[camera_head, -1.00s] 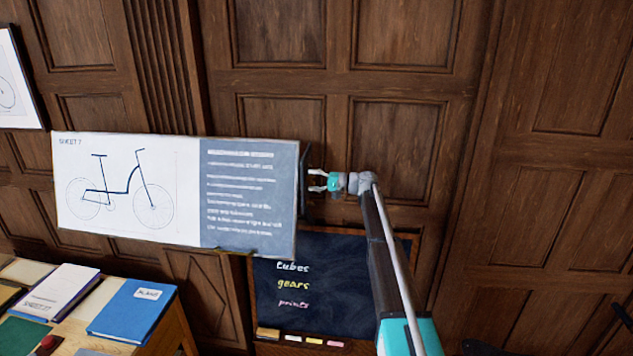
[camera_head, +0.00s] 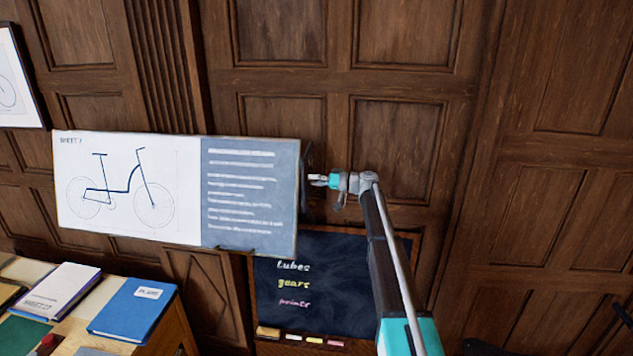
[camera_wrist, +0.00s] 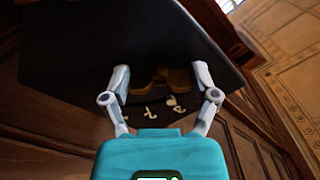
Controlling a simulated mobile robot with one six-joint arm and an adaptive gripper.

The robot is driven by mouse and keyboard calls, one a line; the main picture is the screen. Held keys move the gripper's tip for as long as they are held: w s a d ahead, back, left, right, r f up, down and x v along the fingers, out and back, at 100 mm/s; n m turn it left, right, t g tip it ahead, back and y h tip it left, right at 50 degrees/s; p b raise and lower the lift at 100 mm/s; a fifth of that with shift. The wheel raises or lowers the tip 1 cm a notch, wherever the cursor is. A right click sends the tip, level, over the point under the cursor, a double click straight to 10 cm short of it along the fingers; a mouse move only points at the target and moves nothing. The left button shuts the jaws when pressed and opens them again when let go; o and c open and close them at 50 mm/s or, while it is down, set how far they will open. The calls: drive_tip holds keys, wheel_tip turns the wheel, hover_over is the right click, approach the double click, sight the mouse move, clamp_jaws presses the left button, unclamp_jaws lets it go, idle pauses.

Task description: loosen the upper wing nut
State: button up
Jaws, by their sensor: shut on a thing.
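A brass wing nut (camera_wrist: 160,77) sits on a dark panel (camera_wrist: 70,50) in the wrist view. My gripper (camera_wrist: 162,80) has a finger on each side of it and is shut on it. Small white marks (camera_wrist: 150,112) lie on the panel just below the nut. In the head view my gripper (camera_head: 317,180) is at the right edge of the drawing board (camera_head: 248,190), its fingers close together. The nut is too small and hidden to make out there. Only one wing nut shows.
A chalkboard (camera_head: 330,265) with chalk on its ledge hangs below the gripper. A desk with a blue book (camera_head: 132,312) stands at lower left. A framed drawing (camera_head: 12,85) hangs at far left. The wood-panelled wall right of my arm is clear.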

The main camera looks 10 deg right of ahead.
drive_tip(key=shift+a, duration=0.1)
idle(0.3)
drive_tip(key=o, duration=1)
drive_tip(key=shift+a, duration=0.1)
drive_tip(key=v, duration=1.2)
drive_tip(key=shift+r, duration=0.1)
